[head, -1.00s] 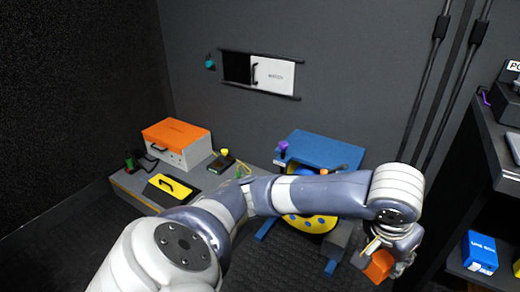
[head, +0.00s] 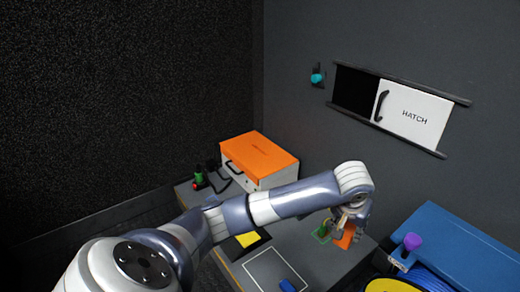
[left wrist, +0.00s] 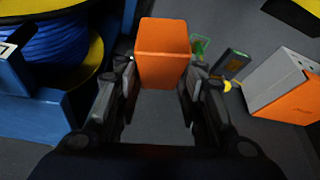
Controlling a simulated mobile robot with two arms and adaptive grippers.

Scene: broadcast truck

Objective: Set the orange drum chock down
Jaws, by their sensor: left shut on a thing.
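The orange drum chock (head: 345,237) is held in my left gripper (head: 347,222), over the right part of the grey bench top (head: 310,258). In the left wrist view the chock (left wrist: 163,52) is an orange block between the two dark fingers of my left gripper (left wrist: 162,75), with grey surface below it. I cannot tell whether the chock touches the bench. The gripper and wrist hide part of it in the head view. My right gripper is not in view.
A grey box with an orange lid (head: 262,157) stands at the bench's back. A white outlined rectangle (head: 272,268) marks the bench front, with a blue object (head: 288,286) near it. A blue drum stand (head: 460,248) with a purple knob (head: 412,241) is at right.

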